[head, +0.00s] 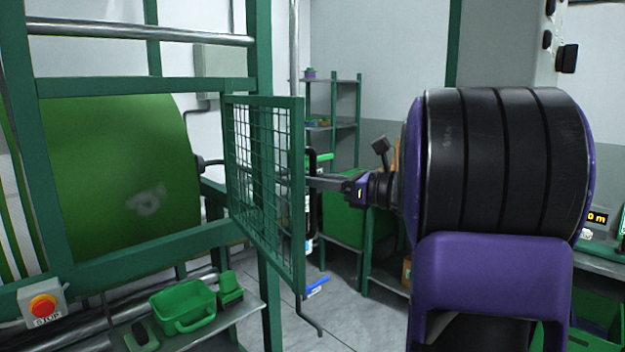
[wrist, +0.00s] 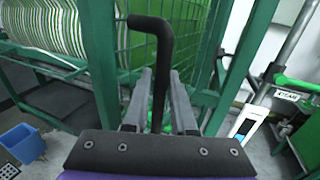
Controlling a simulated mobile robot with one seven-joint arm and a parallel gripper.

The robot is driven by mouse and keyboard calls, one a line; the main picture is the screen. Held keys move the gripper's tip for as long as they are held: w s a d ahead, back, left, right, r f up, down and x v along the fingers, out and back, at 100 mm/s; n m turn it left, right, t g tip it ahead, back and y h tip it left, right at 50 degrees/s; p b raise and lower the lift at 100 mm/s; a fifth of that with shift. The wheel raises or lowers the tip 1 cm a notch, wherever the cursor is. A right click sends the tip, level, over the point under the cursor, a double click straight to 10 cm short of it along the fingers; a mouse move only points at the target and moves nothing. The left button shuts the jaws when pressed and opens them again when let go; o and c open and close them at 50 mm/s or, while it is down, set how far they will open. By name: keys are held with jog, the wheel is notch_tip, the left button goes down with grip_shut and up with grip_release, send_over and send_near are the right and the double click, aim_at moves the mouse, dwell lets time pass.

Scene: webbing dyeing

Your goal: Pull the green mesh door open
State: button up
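The green mesh door (head: 264,180) stands upright right of the green machine frame in the head view, its plane angled toward the camera. I cannot tell how far ajar it is. Its black bar handle (head: 312,205) sits at the door's right edge; in the wrist view the bent handle (wrist: 155,45) rises ahead of my gripper and runs down between the fingers. My gripper (head: 314,181) reaches in from the right at handle height. In the wrist view my gripper (wrist: 161,72) has its fingers apart, one on each side of the handle, with some gap showing.
A green drum (head: 125,175) sits in the frame. A shelf with a green basket (head: 184,305) and a red stop button (head: 43,306) are at lower left. Green shelving (head: 335,125) stands behind the door. The wrist view shows a blue bucket (wrist: 22,143) on the floor.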

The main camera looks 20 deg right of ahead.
jog(key=o, duration=0.3)
jog(key=v, duration=0.7)
jog(key=shift+s+d, duration=0.2)
dwell(0.3)
